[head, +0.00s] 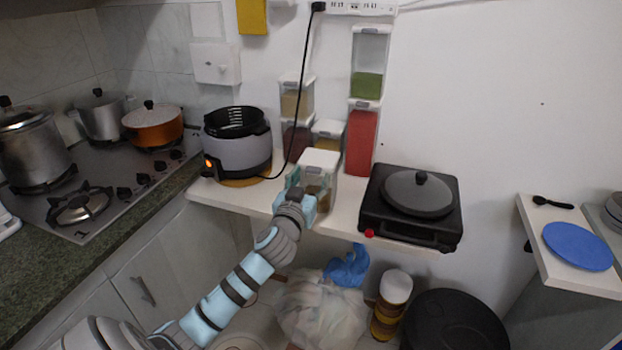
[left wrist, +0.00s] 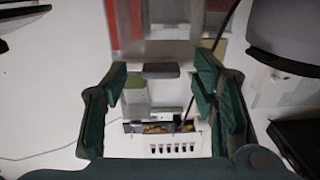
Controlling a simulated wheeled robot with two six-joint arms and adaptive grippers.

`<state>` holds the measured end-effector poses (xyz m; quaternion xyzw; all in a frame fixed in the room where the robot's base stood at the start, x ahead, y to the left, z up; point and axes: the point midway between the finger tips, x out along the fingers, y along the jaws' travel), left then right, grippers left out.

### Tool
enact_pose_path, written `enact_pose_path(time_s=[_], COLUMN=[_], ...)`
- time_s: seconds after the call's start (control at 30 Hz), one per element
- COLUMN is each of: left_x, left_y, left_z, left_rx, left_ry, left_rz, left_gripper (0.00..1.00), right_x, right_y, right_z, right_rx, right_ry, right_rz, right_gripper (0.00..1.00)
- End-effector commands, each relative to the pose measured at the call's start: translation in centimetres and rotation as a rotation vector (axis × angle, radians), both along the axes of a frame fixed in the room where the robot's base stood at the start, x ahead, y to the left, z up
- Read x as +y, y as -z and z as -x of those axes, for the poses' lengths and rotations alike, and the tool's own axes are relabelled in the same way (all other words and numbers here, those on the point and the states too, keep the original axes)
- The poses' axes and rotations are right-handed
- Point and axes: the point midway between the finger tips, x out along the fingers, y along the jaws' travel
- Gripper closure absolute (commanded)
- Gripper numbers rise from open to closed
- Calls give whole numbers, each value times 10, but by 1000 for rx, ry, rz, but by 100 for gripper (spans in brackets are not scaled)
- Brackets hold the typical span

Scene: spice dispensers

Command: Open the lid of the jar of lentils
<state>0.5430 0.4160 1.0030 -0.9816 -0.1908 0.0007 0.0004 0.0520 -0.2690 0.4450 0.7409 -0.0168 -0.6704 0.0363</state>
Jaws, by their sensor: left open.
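A clear jar with a white lid and brownish-green contents (head: 322,192) stands at the front of the shelf. Its lid (head: 318,160) looks shut. I cannot tell for sure which jar holds the lentils. My left gripper (head: 296,198) is at the left front side of this jar, below its lid; I cannot tell whether it touches. In the left wrist view my left gripper (left wrist: 163,90) is open, with one dark green finger on each side and nothing visibly clamped between them. A jar with green contents (head: 367,84) stands on a red-filled jar (head: 361,142) behind. My right gripper is not in view.
A grey air fryer (head: 240,145) stands left of the jars, with its black cable running up to a power strip. A black hotplate with a lidded pan (head: 410,205) is close on the right. More jars (head: 296,103) stand behind. The white shelf edge (head: 250,202) is low in front.

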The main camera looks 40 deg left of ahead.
Motion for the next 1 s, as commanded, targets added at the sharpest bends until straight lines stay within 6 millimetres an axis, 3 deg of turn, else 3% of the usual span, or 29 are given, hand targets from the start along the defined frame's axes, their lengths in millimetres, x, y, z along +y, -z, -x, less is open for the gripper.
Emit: enact_pose_path(time_s=[0.13, 0.37, 0.6, 1.0], left_x=[4, 4, 4, 4], left_y=[0, 0, 0, -5], left_z=[-10, -10, -10, -17], left_rx=[0, 0, 0, 27], left_ry=[0, 1, 1, -1], left_rz=[1, 0, 0, 11], left_gripper=[47, 48, 83, 83], right_x=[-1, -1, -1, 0], right_y=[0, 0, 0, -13], right_z=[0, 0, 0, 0], right_rx=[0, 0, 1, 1], right_ry=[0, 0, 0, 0], right_rz=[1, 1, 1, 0], right_gripper=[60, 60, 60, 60])
